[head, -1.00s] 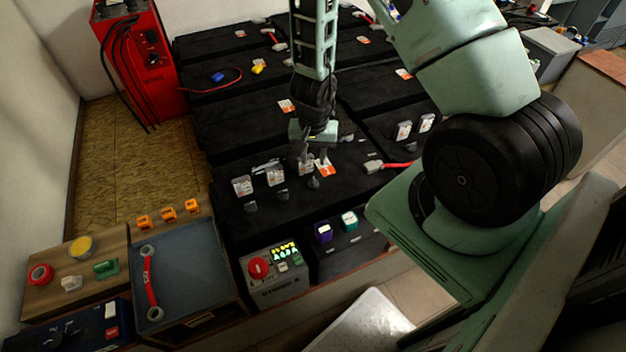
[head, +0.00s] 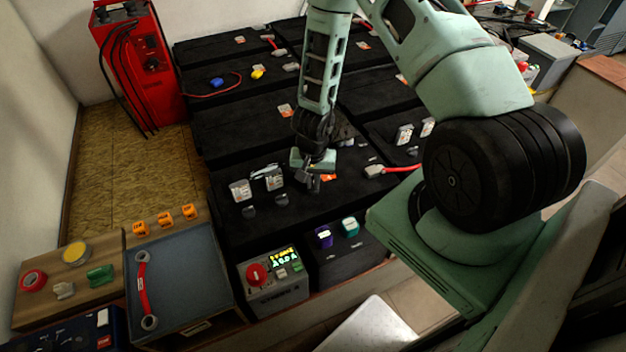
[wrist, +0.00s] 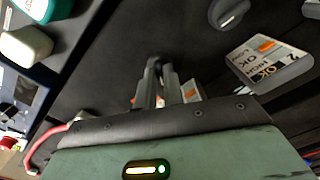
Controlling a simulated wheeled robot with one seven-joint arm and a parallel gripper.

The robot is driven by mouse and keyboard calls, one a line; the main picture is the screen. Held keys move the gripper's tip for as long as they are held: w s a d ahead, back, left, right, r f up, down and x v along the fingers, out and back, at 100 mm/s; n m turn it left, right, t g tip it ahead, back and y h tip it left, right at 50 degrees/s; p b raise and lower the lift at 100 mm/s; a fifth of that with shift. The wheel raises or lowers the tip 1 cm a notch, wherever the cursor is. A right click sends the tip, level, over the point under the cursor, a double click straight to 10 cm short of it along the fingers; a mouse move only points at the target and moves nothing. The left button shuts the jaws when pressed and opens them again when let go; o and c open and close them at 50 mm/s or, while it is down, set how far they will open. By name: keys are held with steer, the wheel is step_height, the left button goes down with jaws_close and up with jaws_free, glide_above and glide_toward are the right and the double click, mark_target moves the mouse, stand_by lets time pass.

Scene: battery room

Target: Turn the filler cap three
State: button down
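Filler caps are small dark knobs along the near edge of a black battery (head: 225,170), each with a labelled clear tag behind it. Two caps show in the head view, the leftmost (head: 249,211) and the second (head: 281,199). The third cap's place is covered by my gripper (head: 312,182), which points down there. In the wrist view the fingers of my gripper (wrist: 158,80) reach a dark shape that seems to be the third cap, close around or against it. Whether they press on it is not clear. The second cap (wrist: 229,13) and its tag (wrist: 268,66) stand apart, to the right.
A control box with a red knob (head: 257,274) and lit display stands at the near edge, beside purple (head: 324,238) and teal (head: 350,227) blocks. A blue-grey tray (head: 185,270) holds a red cable link (head: 142,285). A red charger (head: 140,65) stands back left.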

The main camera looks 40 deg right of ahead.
mark_target(313, 184)
stand_by(0.4)
steer(key=m+b, duration=0.1)
steer(key=m, duration=0.4)
steer(key=shift+m, duration=0.4)
steer(key=m+b, duration=0.1)
steer(key=m, duration=0.5)
stand_by(0.3)
steer(key=c, duration=1.5)
jaws_free()
step_height(313, 184, up, 17)
steer(key=p, duration=0.8)
steer(key=shift+r+p, duration=0.2)
steer(key=shift+p, duration=0.15)
